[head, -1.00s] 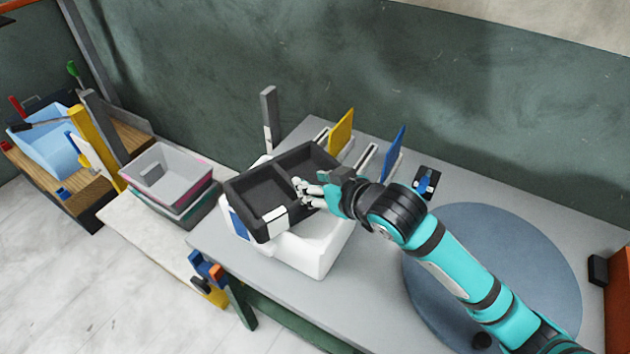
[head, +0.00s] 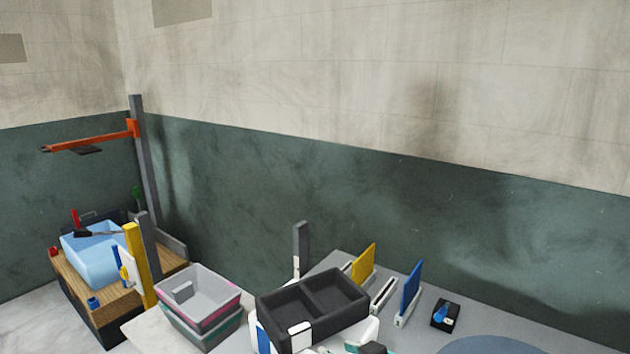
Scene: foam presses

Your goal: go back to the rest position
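A small part of my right gripper (head: 352,347) shows at the bottom edge of the head view, just below the front right side of the black two-compartment tray (head: 338,326). Most of this gripper and its arm is cut off by the frame, so whether its fingers are open or shut cannot be made out. The tray sits on a white base (head: 371,331), and both visible compartments look empty. My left gripper is not in view.
Stacked grey bins (head: 203,296) stand left of the tray. A light blue tub (head: 92,262) sits on a wooden bench (head: 135,287) at far left. Yellow (head: 364,263) and blue (head: 411,286) upright plates stand right of the tray. A round blue-grey disc (head: 495,346) lies at lower right.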

